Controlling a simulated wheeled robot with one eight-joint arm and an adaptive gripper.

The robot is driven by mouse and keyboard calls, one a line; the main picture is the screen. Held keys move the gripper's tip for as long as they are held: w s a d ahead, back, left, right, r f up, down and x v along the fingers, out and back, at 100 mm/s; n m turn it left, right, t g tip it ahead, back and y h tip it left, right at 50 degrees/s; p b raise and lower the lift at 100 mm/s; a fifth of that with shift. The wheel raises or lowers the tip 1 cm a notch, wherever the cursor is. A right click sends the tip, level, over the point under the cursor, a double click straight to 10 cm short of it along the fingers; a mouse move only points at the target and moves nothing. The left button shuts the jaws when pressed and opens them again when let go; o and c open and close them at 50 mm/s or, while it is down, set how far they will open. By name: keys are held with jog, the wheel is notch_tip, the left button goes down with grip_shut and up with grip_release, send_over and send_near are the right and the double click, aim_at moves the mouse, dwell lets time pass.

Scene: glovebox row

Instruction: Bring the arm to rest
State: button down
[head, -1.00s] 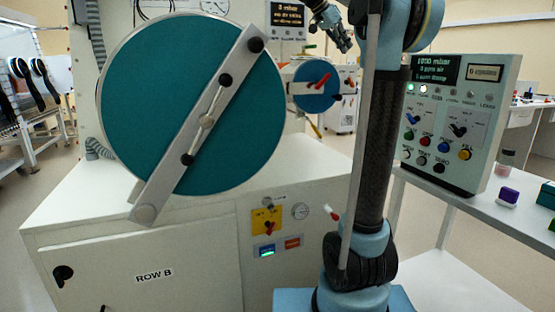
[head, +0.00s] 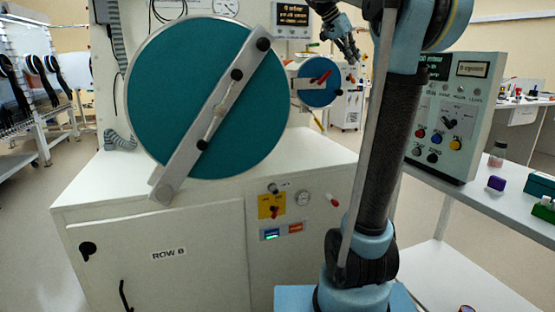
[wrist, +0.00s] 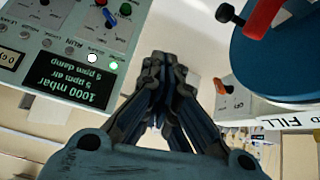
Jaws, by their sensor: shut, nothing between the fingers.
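My gripper (head: 347,46) shows at the top middle of the head view, raised on my arm, in front of the back wall and apart from everything around it. In the wrist view my gripper (wrist: 164,68) has its dark fingers drawn together, with nothing held between them. My upright arm covers part of the control panel and of the space behind it in the head view.
A big teal round door (head: 170,100) with a grey bar is on the white cabinet (head: 185,235) at left. A control panel (head: 470,112) stands on the right-hand bench (head: 470,205), close beside my arm. A smaller blue round door (head: 318,92) is behind.

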jog(key=s+a+f+n+y, duration=0.2)
jog(key=s+f+n, duration=0.2)
jog(key=s+f, duration=0.7)
jog(key=s+a+f+n+y, duration=0.2)
jog(key=s+f, duration=0.9)
jog(key=f, duration=1.1)
jog(key=s+a+f+n+y, duration=0.3)
jog(key=s+f+n, duration=0.3)
jog(key=s+f, duration=0.5)
notch_tip(320, 180, down, 5)
jog(key=shift+s+a+f+g, duration=0.15)
jog(key=shift+a+f+g, duration=0.05)
jog(key=shift+a+g, duration=0.2)
jog(key=shift+w+f, duration=0.2)
jog(key=shift+w, duration=0.25)
